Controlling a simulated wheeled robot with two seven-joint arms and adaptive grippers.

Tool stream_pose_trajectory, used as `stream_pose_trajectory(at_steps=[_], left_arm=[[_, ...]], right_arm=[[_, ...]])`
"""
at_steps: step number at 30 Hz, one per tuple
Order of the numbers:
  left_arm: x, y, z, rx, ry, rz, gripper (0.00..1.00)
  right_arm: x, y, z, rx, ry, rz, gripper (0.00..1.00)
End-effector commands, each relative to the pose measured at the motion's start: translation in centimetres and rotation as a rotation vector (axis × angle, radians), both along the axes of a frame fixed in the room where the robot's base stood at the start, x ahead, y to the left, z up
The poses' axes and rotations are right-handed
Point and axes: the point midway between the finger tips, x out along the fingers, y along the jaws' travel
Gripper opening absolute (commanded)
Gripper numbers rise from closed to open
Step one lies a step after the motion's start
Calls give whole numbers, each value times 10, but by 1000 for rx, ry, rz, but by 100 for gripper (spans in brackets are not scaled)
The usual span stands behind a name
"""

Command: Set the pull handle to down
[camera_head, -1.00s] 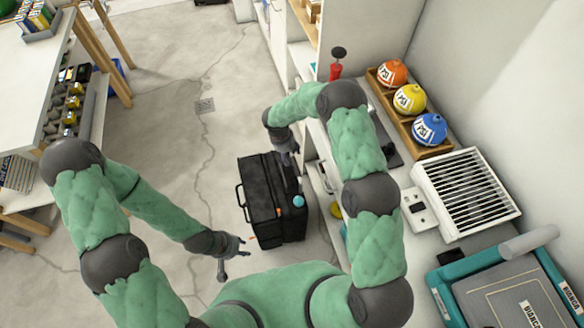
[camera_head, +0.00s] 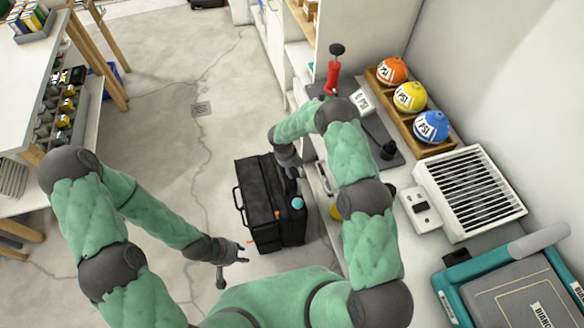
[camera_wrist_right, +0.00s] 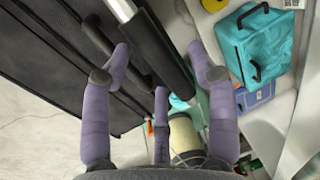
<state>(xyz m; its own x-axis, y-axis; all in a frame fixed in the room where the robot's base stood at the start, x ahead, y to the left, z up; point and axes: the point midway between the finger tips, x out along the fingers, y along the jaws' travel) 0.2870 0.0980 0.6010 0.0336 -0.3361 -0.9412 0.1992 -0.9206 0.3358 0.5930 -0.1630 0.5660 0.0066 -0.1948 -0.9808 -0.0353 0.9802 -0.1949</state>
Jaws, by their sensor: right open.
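A black case (camera_head: 268,205) stands on the floor, with a thin U-shaped handle (camera_head: 238,199) on its left side. In the right wrist view, a thick black bar with a silver end (camera_wrist_right: 150,45) runs diagonally between my fingers; it looks like the pull handle, but I cannot tell whether they touch. My right gripper (camera_head: 289,170) is over the case's far right part, and its spread purple fingers show in the wrist view (camera_wrist_right: 160,78). It is open. My left gripper (camera_head: 233,266) hangs open and empty, near the case's lower left corner.
A turquoise bag (camera_wrist_right: 255,45) is near my right gripper. Floor left of the case is clear.

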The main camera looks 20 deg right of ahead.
Motion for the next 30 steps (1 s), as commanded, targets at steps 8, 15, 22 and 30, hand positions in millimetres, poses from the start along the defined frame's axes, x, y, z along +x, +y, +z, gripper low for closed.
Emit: stream_pose_trajectory(at_steps=[8, 15, 22, 30], left_arm=[[0, 0, 0, 0, 0, 0, 35], [0, 0, 0, 0, 0, 0, 35], [0, 0, -15, 0, 0, 0, 35], [0, 0, -30, 0, 0, 0, 35]], right_arm=[[0, 0, 0, 0, 0, 0, 19], [0, 0, -1, 0, 0, 0, 0], [0, 0, -23, 0, 0, 0, 0], [1, 0, -48, 0, -1, 0, 0]])
